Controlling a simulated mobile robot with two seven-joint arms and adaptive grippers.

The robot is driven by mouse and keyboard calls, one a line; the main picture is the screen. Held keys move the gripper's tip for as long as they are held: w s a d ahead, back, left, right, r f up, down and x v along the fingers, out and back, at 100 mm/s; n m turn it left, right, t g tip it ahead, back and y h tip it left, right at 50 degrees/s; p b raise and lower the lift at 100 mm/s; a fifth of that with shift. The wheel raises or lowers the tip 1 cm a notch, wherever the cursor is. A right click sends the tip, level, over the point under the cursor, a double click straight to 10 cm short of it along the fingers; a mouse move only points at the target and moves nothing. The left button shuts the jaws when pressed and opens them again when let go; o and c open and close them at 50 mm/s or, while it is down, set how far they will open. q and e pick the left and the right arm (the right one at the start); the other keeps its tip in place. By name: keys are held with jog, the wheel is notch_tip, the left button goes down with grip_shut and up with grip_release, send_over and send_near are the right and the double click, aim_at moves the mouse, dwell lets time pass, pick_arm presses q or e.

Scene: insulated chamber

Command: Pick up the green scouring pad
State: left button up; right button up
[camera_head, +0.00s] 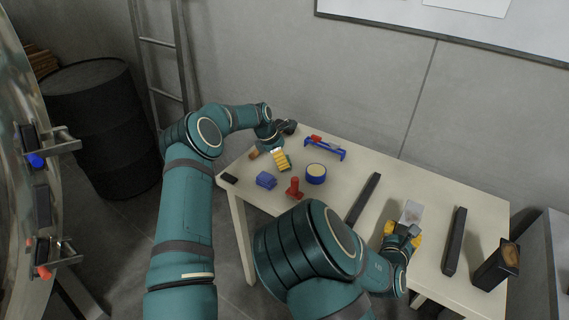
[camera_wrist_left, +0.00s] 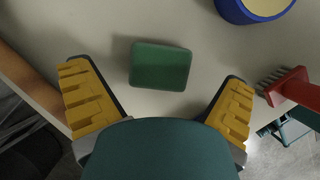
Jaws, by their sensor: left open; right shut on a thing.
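The green scouring pad (camera_wrist_left: 160,66) is a dark green rounded block lying flat on the table, in the upper middle of the left wrist view. My left gripper (camera_wrist_left: 155,74) is open, with one yellow finger on each side of the pad and visible gaps to both. In the head view my left gripper (camera_head: 281,158) is over the table's far left part and mostly hides the pad; a dark green edge (camera_head: 289,167) shows beside it. My right gripper (camera_head: 403,231) is shut on a pale grey flat thing (camera_head: 411,211) over the right part of the table.
Near the left gripper are a blue-rimmed round container (camera_head: 316,174), a red handled thing (camera_head: 294,188), a blue block (camera_head: 266,180) and a blue-and-red tool (camera_head: 325,148). Dark bars (camera_head: 364,198) (camera_head: 455,241) and a dark block (camera_head: 496,266) lie further right on the table (camera_head: 440,192).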

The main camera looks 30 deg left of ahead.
pick_arm(q)
jog(key=shift+x, duration=1.15)
jog(key=c, duration=1.1)
jog(key=shift+c, duration=0.2)
notch_tip(320, 180, up, 10)
jog(key=shift+r, duration=0.1)
